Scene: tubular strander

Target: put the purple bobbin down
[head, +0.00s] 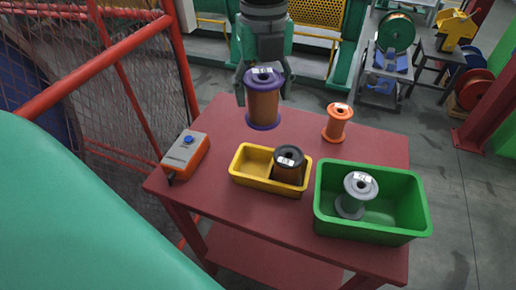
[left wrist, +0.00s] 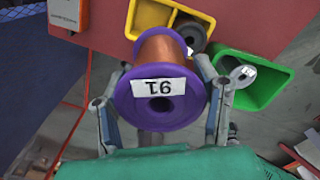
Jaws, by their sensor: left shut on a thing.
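The purple bobbin (head: 263,108), wound with copper-coloured wire, is upright at the back edge of the red table (head: 225,140). My left gripper (head: 264,90) is shut on it, one finger on each side. In the left wrist view the bobbin's purple flange (left wrist: 160,98) with a white number label sits between the fingers (left wrist: 160,105). I cannot tell whether its lower flange touches the table or hangs just above it. My right gripper is not in view.
A yellow bin (head: 250,178) holds a black bobbin (head: 289,163). A green bin (head: 372,228) holds a grey bobbin (head: 356,193). An orange bobbin (head: 337,122) stands at the back right. A control box (head: 186,152) lies at left. Bare tabletop lies between the box and the purple bobbin.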

